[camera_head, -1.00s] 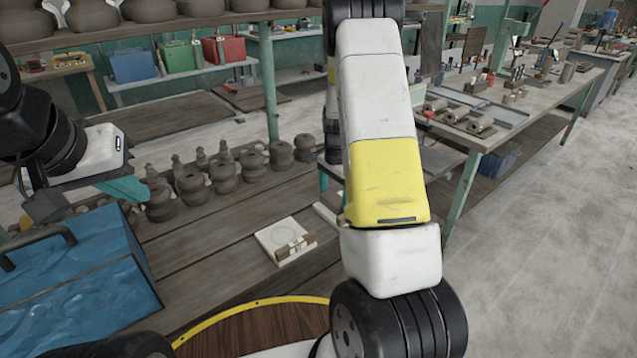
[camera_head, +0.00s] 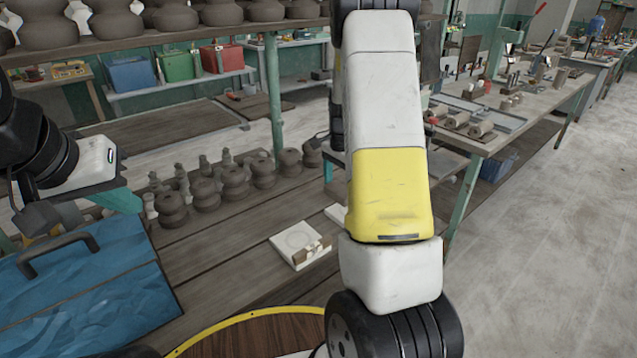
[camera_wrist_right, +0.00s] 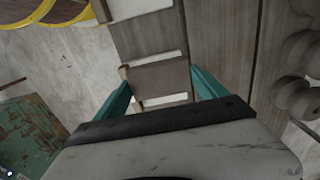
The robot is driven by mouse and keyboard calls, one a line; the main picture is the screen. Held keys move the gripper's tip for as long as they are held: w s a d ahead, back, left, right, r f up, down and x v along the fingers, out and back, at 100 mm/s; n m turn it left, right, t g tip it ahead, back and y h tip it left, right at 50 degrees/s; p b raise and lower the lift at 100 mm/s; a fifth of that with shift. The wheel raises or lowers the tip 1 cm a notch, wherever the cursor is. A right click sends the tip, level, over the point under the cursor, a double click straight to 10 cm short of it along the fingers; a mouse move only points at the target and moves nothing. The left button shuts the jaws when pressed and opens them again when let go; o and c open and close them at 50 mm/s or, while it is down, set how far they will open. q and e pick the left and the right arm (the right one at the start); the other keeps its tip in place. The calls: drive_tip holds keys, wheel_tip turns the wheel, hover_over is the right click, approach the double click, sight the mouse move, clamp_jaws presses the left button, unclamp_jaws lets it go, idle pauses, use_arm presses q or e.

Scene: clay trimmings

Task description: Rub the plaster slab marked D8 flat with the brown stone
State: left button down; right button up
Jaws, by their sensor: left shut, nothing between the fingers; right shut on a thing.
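A white plaster slab (camera_head: 288,243) with a round mark lies on the bench in the head view, a small brown-and-white piece (camera_head: 318,250) at its right edge. A second white slab (camera_head: 336,212) shows behind it, mostly hidden by my right arm. I cannot read D8 on either. In the right wrist view, my right gripper (camera_wrist_right: 160,88) is shut on a flat brown block, the brown stone (camera_wrist_right: 160,78). White slab (camera_wrist_right: 165,99) shows past the stone's edges; I cannot tell whether they touch.
A blue box (camera_head: 90,285) with a dark handle stands at the left. Rows of clay pots (camera_head: 205,193) stand behind the slabs. A yellow-rimmed round board (camera_head: 255,316) is in front. Bare bench (camera_head: 215,250) lies between the box and the slabs.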

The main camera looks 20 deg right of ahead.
drive_tip(key=shift+r, duration=0.9)
drive_tip(key=shift+f, duration=0.1)
drive_tip(key=shift+d+f, duration=0.1)
drive_tip(key=shift+f, duration=1.5)
